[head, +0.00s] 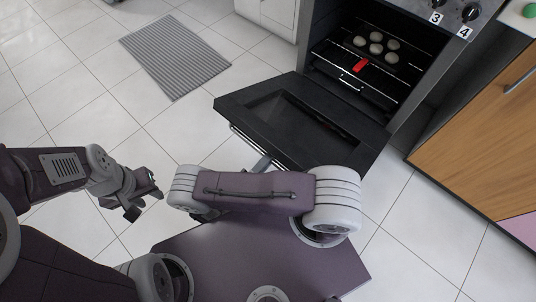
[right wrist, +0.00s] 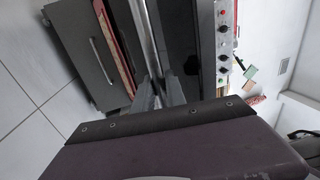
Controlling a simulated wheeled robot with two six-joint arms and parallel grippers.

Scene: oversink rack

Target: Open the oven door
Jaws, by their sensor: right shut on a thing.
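The oven door (head: 240,108) is dark and swung down, its recessed inner face showing. I cannot tell whether it lies fully flat. Its metal handle (head: 240,135) shows along the outer edge, partly hidden by my right arm. My right gripper (right wrist: 160,92) is shut on the handle in the right wrist view; in the head view my arm hides most of it. The oven cavity (head: 325,47) is open to view, with racks, several pale round pieces (head: 376,48) and a red object (head: 360,65). My left gripper (head: 146,197) is open and empty over the floor, left of the door.
A grey striped mat (head: 175,55) lies on the white tile floor at upper left. A wooden cabinet (head: 485,125) stands right of the oven. Knobs (head: 471,12) sit above the cavity. The tiles between mat and door are clear.

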